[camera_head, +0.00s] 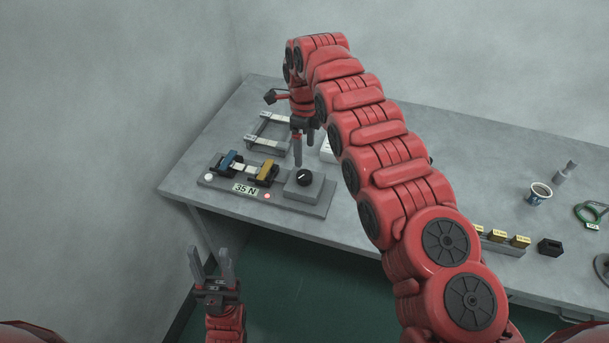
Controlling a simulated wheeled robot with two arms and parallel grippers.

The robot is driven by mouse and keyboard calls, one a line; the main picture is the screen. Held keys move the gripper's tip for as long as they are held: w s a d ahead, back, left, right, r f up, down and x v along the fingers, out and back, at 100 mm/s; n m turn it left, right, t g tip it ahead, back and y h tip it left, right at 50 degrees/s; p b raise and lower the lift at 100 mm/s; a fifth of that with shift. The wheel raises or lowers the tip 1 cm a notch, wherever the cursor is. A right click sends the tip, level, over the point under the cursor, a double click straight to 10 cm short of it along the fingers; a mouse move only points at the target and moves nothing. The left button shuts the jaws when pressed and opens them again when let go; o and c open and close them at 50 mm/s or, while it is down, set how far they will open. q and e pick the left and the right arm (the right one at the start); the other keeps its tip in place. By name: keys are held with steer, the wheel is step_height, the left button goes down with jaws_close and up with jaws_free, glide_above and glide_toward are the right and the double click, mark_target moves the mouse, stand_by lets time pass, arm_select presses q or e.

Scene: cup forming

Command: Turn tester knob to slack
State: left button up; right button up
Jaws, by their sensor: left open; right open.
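My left gripper (211,257) is open and empty, upright in front of the table and away from the tester.
A grey frame (270,132) stands behind the tester. A white object (327,150) is partly hidden by my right arm.

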mark_target(304, 174)
step_height(304, 174, down, 9)
steer(key=shift+a+r, duration=0.1)
steer(key=shift+f, duration=0.45)
steer(key=shift+r, duration=0.1)
jaws_close()
